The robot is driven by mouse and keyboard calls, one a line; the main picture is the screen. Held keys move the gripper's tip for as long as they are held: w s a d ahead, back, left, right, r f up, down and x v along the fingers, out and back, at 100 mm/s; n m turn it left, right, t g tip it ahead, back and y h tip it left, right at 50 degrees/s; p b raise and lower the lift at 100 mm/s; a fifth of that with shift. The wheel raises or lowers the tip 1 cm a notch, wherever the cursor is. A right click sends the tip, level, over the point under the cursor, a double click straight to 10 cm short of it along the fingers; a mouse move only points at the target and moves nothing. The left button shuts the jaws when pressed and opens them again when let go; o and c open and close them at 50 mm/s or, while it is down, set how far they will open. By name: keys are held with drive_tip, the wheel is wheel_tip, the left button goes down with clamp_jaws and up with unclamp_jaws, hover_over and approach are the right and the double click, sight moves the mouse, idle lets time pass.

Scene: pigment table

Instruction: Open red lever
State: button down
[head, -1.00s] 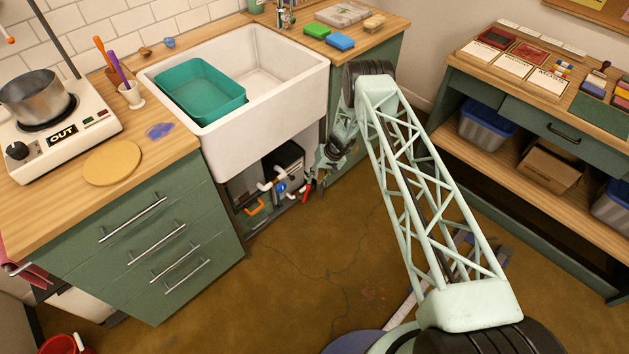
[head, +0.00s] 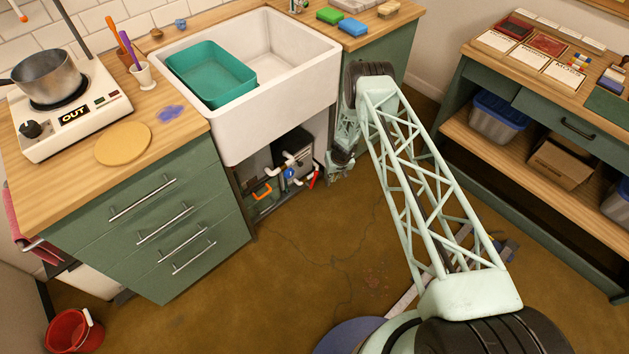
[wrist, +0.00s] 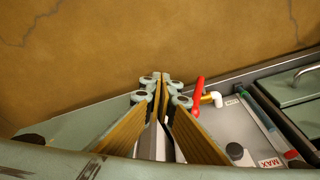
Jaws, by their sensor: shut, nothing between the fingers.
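The red lever (head: 314,179) is on the white pipework in the open space under the sink, at its right side. In the wrist view the red lever (wrist: 198,97) stands just right of my fingers, beside a white pipe end. My gripper (head: 338,172) is low by the right edge of the opening, close to the lever in the head view. In the wrist view my gripper (wrist: 162,82) has its fingertips together with nothing between them. A small gap shows between the fingers and the lever.
An orange handle (head: 262,191) and a blue part (head: 290,173) are also in the opening under the sink (head: 240,130). Drawers (head: 160,225) stand to its left. A cabinet panel (head: 390,110) stands to its right. The floor (head: 310,260) in front is clear.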

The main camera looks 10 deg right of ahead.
drive_tip(key=s+d+f+n+t+h, duration=0.3)
drive_tip(key=f+n+t+h, duration=0.15)
drive_tip(key=f+n, duration=0.2)
drive_tip(key=s+a+r+n+t+y, duration=0.2)
drive_tip(key=s+a+r+n+t, duration=0.1)
drive_tip(key=a, duration=0.4)
drive_tip(key=s+a+r+n+t+y+p, duration=0.1)
drive_tip(key=s+a+r+n+t+y, duration=0.2)
drive_tip(key=a, duration=0.4)
drive_tip(key=shift+s+a+r+n+t, duration=0.15)
drive_tip(key=shift+s+r+n+t, duration=0.6)
drive_tip(key=shift+s+t, duration=0.45)
drive_tip(key=shift+w, duration=0.1)
drive_tip(key=d+b+x, duration=0.1)
drive_tip(key=b+x, duration=0.1)
drive_tip(key=x, duration=0.4)
drive_tip(key=d+f+b+x, duration=0.1)
drive_tip(key=b+x, duration=0.1)
drive_tip(key=x, duration=0.4)
drive_tip(key=shift+w+d, duration=0.25)
drive_tip(key=shift+d, duration=0.1)
